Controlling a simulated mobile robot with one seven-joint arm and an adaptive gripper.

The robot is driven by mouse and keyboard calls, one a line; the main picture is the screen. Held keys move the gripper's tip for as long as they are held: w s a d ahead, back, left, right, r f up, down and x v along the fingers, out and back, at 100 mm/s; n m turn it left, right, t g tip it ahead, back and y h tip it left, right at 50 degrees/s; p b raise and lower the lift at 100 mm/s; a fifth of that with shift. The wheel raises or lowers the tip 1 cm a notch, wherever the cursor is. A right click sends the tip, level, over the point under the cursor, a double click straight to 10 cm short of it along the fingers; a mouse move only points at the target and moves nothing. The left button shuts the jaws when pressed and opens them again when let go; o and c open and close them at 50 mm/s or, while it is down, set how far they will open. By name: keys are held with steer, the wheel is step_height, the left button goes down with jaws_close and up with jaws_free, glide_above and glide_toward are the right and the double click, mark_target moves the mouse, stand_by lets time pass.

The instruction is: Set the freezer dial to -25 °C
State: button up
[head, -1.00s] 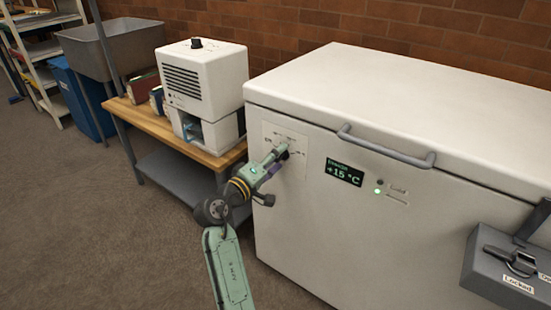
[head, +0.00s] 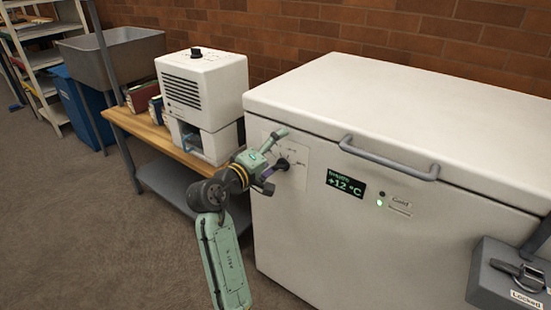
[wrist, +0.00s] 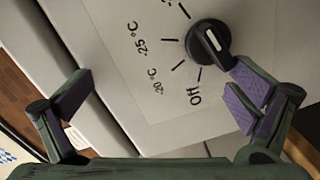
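The white chest freezer (head: 330,220) has a black round dial (head: 282,164) on a pale panel at its front left. In the wrist view the dial (wrist: 208,45) is ringed by tick marks, with the labels Off, -20 °C and -25 °C and another cut off at the top. The dial carries a white mark; I cannot tell for certain which label it points to. The freezer display (head: 346,184) reads +12 °C. My gripper (wrist: 165,72) is open and empty. Its right finger is close beside the dial, perhaps touching; its left finger is well away from it.
A handle (head: 388,158) sticks out from the lid right of the dial. A grey latched box (head: 500,275) marked Locked is at lower right. A wooden bench (head: 150,130) with a white vented unit (head: 202,88) stands left. The floor in front is clear.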

steer(key=shift+s+a+r, duration=0.1)
steer(key=shift+a+r, duration=0.1)
steer(key=shift+r, duration=0.55)
steer(key=shift+c, duration=0.2)
steer(key=shift+s+r, duration=0.2)
steer(key=shift+r, duration=0.1)
steer(key=shift+c, duration=0.6)
steer(key=shift+s+a+f, duration=0.1)
steer(key=shift+a+f, duration=0.05)
steer(key=shift+c, duration=0.3)
steer(key=shift+s+a, duration=0.35)
steer(key=shift+s, duration=0.1)
steer(key=shift+c, duration=0.6)
steer(key=shift+s+a+r+p, duration=0.15)
steer(key=shift+s, duration=0.25)
steer(key=shift+s+a+r+p, duration=0.1)
steer(key=shift+s+a+p, duration=0.05)
steer(key=shift+s, duration=0.2)
steer(key=shift+c, duration=1.3)
steer(key=f+p+v, duration=0.1)
steer(key=v, duration=0.8)
steer(key=shift+f+p, duration=0.3)
steer(key=shift+f, duration=0.1)
steer(key=shift+s, duration=0.1)
steer(key=shift+p, duration=0.3)
